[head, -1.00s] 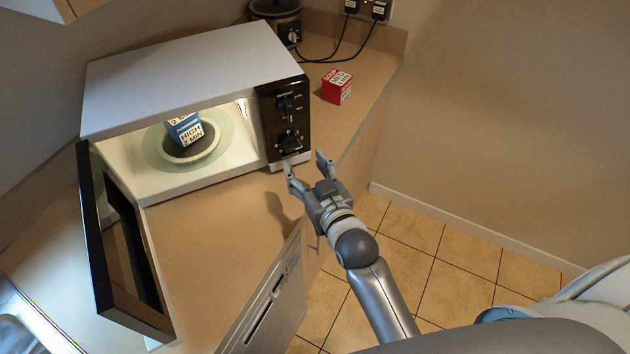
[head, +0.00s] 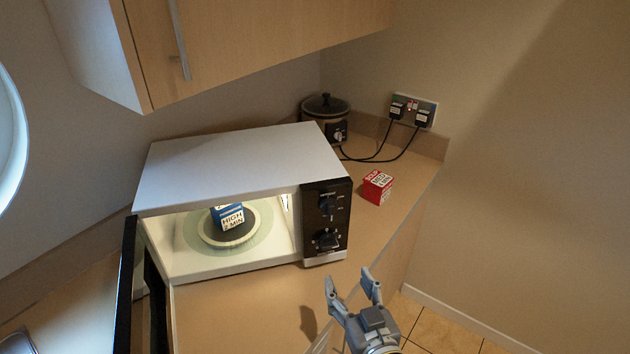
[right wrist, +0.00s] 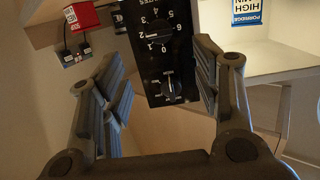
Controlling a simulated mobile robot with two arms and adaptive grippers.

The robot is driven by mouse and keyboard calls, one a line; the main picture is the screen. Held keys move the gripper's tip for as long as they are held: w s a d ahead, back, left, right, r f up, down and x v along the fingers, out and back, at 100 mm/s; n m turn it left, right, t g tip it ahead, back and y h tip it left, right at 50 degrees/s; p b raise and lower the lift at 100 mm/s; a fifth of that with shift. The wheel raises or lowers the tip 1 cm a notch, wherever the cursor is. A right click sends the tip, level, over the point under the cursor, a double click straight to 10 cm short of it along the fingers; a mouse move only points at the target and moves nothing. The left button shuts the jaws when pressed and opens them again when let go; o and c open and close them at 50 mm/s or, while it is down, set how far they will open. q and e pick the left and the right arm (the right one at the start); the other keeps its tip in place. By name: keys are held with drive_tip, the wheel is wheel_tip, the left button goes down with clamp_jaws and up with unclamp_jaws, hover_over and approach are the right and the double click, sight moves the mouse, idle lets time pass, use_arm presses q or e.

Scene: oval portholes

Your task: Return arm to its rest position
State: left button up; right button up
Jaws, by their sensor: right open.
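My right gripper (head: 354,292) is open and empty in the head view. It is in front of the counter's front edge, below and right of the microwave's control panel. In the right wrist view its two fingers (right wrist: 160,90) are spread wide, with the panel's dials (right wrist: 155,35) seen between them and nothing held. My left gripper is not in view. The white microwave (head: 240,165) stands on the counter with its dark door (head: 127,285) swung open at the left. A blue and white box (head: 231,217) sits on the turntable inside.
A red box (head: 377,187) is on the counter right of the microwave. A slow cooker (head: 326,118) and a wall socket (head: 414,110) with plugs and cables are behind. A wall cupboard (head: 240,45) hangs above. The tiled floor (head: 430,325) at lower right is clear.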

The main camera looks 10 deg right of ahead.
drive_tip(key=shift+f, duration=0.1)
drive_tip(key=s+d+f+g+h, duration=0.1)
drive_tip(key=s+d+f+g, duration=0.1)
drive_tip(key=s+f+g, duration=0.35)
drive_tip(key=s+d+f+g, duration=0.2)
drive_tip(key=s+d+g, duration=0.1)
drive_tip(key=s, duration=0.5)
drive_tip(key=s+d+f+g+h, duration=0.1)
drive_tip(key=s+d+f+g, duration=0.1)
drive_tip(key=s+f+g, duration=0.4)
drive_tip(key=s+f+b, duration=0.2)
drive_tip(key=s+f, duration=0.1)
drive_tip(key=f, duration=2.3)
drive_tip(key=s+d+f+n+b, duration=0.1)
drive_tip(key=s+d+f+b, duration=0.1)
drive_tip(key=s+f, duration=1.4)
drive_tip(key=shift+s+d+f+g, duration=0.3)
drive_tip(key=shift+d+f+g, duration=0.15)
drive_tip(key=shift+f, duration=0.45)
